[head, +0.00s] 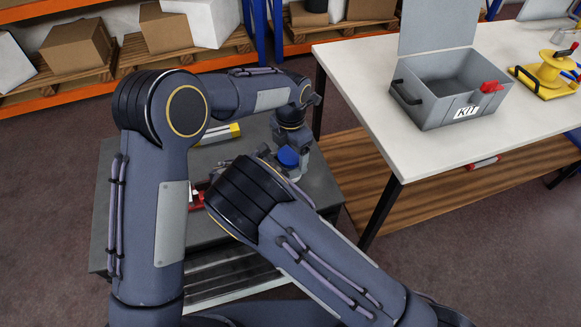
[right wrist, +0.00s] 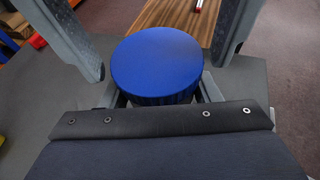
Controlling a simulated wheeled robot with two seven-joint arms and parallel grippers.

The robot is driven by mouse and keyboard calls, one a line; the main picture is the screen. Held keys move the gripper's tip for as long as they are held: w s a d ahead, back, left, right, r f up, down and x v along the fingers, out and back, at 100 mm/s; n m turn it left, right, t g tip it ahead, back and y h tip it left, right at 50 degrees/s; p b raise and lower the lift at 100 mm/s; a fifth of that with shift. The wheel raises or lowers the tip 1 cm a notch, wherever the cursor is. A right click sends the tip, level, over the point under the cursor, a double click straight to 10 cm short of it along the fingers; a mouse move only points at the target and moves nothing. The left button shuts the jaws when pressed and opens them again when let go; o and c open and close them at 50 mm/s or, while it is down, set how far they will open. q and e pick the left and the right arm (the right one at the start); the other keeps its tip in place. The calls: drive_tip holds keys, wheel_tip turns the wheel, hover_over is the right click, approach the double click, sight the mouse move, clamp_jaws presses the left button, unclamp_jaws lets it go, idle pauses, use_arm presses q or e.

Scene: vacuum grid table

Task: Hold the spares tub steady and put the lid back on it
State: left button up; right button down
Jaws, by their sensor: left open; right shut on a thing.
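My left gripper (head: 292,140) points down beside the lid at the right part of the grey bench top. Its two open fingers stand apart on either side of the lid's far part in the right wrist view.
My arms cover much of the grey bench (head: 318,178). A yellow item (head: 222,133) and a red item (head: 195,201) lie on it. Shelves stand behind.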

use_arm(q)
drive_tip(key=c, duration=1)
drive_tip(key=m, duration=0.3)
drive_tip(key=o, duration=1.1)
drive_tip(key=shift+c, duration=0.2)
drive_tip(key=shift+r, duration=2.3)
drive_tip(key=shift+c, duration=0.3)
